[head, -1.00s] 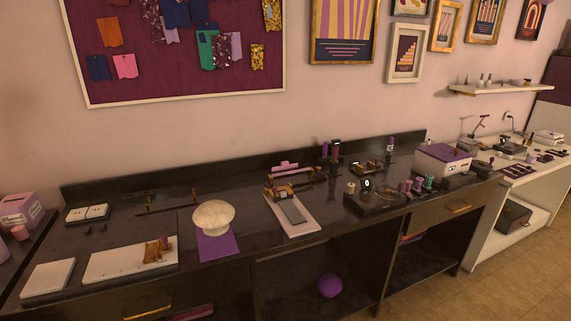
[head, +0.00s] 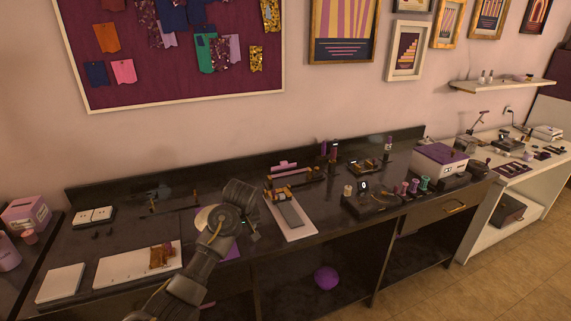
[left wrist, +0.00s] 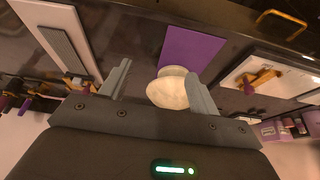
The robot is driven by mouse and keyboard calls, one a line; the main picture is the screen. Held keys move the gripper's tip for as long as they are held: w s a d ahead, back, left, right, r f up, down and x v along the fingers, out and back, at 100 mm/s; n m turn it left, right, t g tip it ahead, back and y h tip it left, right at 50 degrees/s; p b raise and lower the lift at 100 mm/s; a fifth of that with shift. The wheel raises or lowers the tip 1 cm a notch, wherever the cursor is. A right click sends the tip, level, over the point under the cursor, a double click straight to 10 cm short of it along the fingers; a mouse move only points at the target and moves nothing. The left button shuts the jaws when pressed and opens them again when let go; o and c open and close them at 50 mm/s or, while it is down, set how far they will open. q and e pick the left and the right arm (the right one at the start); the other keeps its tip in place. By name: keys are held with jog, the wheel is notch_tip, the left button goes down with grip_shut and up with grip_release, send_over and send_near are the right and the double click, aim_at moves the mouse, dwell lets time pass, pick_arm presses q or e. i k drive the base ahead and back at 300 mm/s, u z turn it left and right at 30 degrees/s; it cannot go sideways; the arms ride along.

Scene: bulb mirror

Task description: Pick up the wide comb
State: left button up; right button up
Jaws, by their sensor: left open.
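I cannot make out for certain which thing is the wide comb; several small objects on the dark counter are too small to tell. My left gripper (head: 243,195) is over the middle of the counter in the head view, in front of a cream rounded thing (head: 205,217) and partly hiding it. In the left wrist view my left gripper (left wrist: 160,85) is open, its fingers apart with nothing held between them. The cream thing (left wrist: 168,90) shows beyond the fingers, beside a purple sheet (left wrist: 192,48). My right gripper is not in view.
A white board with a grey slab (head: 290,212) lies right of my gripper. Spools (head: 413,187) and a purple-lidded box (head: 440,158) stand at right. A purple ball (head: 326,278) is under the counter.

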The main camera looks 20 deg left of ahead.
aim_at(284, 165)
jog(key=i, duration=1.9)
